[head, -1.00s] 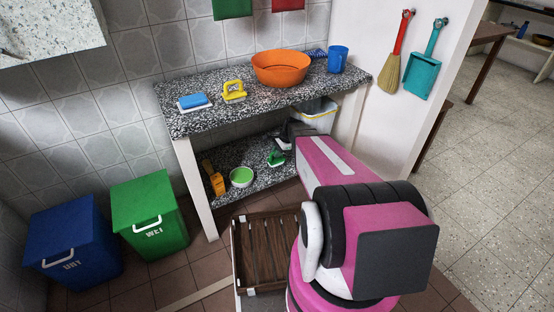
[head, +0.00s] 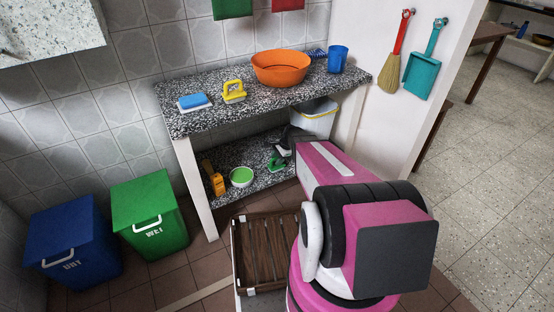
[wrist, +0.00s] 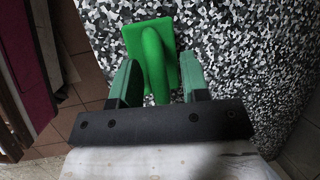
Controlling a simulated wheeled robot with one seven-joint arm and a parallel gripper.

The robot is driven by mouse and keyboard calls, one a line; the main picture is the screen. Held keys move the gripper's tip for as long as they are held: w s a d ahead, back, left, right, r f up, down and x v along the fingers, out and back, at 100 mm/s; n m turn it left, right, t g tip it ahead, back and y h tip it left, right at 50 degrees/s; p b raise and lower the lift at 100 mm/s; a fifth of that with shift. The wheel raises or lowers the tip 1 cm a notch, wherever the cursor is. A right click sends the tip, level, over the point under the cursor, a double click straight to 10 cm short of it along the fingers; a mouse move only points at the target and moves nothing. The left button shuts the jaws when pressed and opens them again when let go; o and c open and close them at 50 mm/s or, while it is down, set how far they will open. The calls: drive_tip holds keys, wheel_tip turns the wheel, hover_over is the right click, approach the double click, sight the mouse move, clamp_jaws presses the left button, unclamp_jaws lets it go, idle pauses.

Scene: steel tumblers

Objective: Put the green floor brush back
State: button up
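In the wrist view the brush (wrist: 150,38) shows a flat green base against the speckled stone and a raised, curved handle. My gripper (wrist: 158,62) is open, with one finger on each side of the handle and small gaps between. I cannot tell how far the fingertips are above the base. In the head view my gripper (head: 286,147) shows dark beside the brush and is partly hidden by my arm.
A white bin (head: 316,118) is behind my arm. The upper shelf (head: 215,118) holds an orange basin (head: 280,69) and brushes.

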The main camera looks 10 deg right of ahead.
drive_tip(key=v, duration=1.2)
drive_tip(key=shift+r, duration=0.1)
